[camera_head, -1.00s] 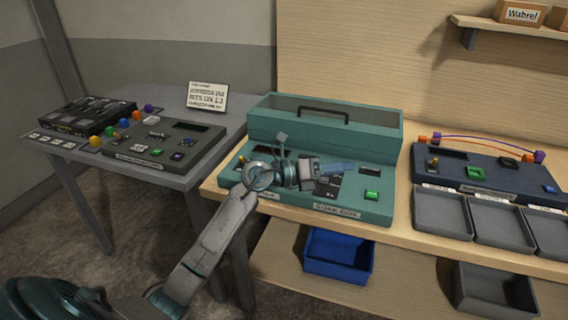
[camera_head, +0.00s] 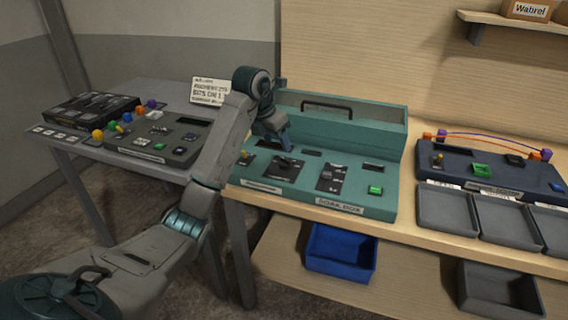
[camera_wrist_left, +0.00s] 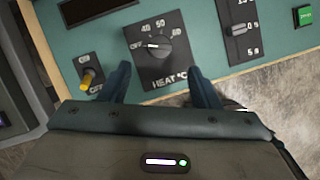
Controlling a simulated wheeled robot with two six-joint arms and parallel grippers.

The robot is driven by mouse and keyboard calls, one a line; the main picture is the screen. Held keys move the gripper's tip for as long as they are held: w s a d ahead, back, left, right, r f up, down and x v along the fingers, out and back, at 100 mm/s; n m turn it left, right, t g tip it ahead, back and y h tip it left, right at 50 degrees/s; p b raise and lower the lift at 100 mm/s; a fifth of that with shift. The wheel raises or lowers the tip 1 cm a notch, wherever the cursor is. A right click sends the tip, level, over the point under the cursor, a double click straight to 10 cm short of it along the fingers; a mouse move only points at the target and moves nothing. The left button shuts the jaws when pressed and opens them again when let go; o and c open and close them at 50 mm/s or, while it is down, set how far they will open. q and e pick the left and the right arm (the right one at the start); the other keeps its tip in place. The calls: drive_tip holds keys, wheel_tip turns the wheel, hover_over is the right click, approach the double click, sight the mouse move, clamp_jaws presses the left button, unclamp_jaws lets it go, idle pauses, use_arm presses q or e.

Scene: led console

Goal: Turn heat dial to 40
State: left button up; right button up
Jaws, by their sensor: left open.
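The heat dial (camera_wrist_left: 158,46) is a black knob on a dark panel, marked OFF, 40, 50, 60 and "HEAT °C" in the left wrist view. Its pointer seems to lie towards OFF, but it is too small to be sure. The dial (camera_head: 287,163) also shows on the teal soak box (camera_head: 340,203) in the head view. My left gripper (camera_wrist_left: 160,78) is open and empty. Its fingers flank the lower part of the heat panel in the wrist view, apart from the knob. In the head view the left gripper (camera_head: 286,142) is above and behind the dial.
A toggle with a yellow tip (camera_wrist_left: 88,78) is left of the dial. A slider (camera_wrist_left: 238,29) and a green button (camera_wrist_left: 303,15) are right of it. The raised teal housing (camera_head: 345,128) with a handle stands behind. Grey trays (camera_head: 448,208) lie to the right.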

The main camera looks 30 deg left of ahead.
sight(284, 159)
use_arm(q)
drive_tip(key=p+x, duration=0.1)
drive_tip(key=x, duration=0.7)
drive_tip(key=shift+w+f, duration=0.15)
drive_tip(key=shift+f, duration=0.15)
drive_tip(key=c, duration=1)
